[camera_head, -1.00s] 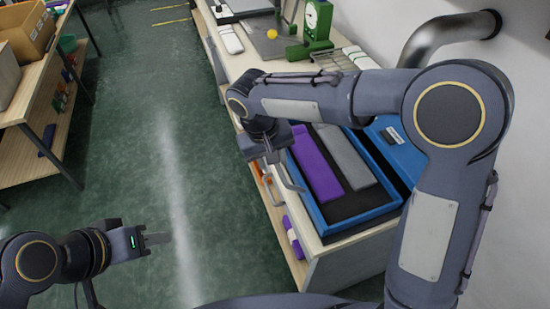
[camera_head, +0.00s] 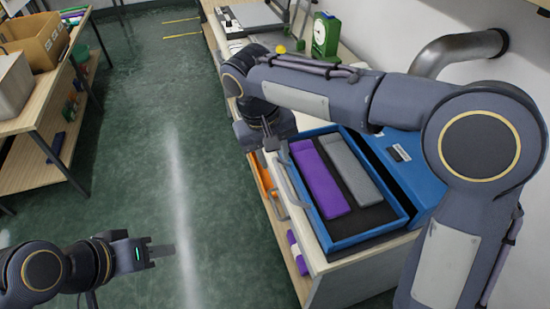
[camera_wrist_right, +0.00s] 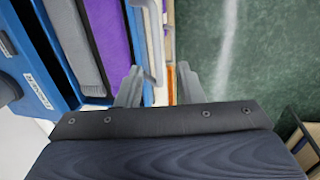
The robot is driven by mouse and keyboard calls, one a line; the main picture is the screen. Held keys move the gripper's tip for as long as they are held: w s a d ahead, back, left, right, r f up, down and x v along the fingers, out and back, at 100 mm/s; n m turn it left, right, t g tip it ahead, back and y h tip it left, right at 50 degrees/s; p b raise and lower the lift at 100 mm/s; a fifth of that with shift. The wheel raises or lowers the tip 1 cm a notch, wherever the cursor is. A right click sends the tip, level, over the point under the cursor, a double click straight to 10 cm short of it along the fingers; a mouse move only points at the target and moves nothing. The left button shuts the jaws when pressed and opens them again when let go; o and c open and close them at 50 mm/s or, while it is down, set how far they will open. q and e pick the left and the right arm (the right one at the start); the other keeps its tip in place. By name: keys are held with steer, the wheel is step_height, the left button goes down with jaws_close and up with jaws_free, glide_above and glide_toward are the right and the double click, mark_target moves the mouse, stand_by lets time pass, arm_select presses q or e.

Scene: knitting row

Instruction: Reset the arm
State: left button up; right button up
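My right arm reaches in from the right, over the workbench (camera_head: 350,285). Its gripper (camera_head: 273,138) hangs at the bench's aisle-side edge, beside a blue tray (camera_head: 372,236). In the right wrist view the two fingers of my right gripper (camera_wrist_right: 158,82) are spread apart with nothing held between them. A pale curved handle (camera_wrist_right: 156,38) shows beyond the gap. My left gripper (camera_head: 160,251) is low at the left, over the floor, pointing right. It holds nothing I can see, and its finger gap cannot be made out from this angle.
The tray holds a purple bar (camera_head: 319,178) and a grey bar (camera_head: 352,170). A blue case (camera_head: 405,160) stands beside it near the wall. A wooden shelf (camera_head: 30,178) stands left. The green floor (camera_head: 135,150) between is clear.

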steer(key=shift+d, duration=0.1)
stand_by(0.3)
steer(key=s+d+r+m+t+y, duration=0.1)
steer(key=s+d+y, duration=0.1)
steer(key=s+d, duration=0.35)
steer(key=s+d+r+m+y, duration=0.1)
steer(key=s+d+y, duration=0.15)
steer(key=d, duration=0.65)
steer(key=s+d+f+m+t, duration=0.1)
steer(key=s+d+f+t, duration=0.1)
steer(key=s, duration=0.4)
steer(key=s+d+f+m+t+y, duration=0.1)
steer(key=s+d+f+m+t, duration=0.1)
steer(key=s, duration=0.4)
steer(key=shift+d+f, duration=0.2)
steer(key=shift+f, duration=0.35)
steer(key=shift+y, duration=0.25)
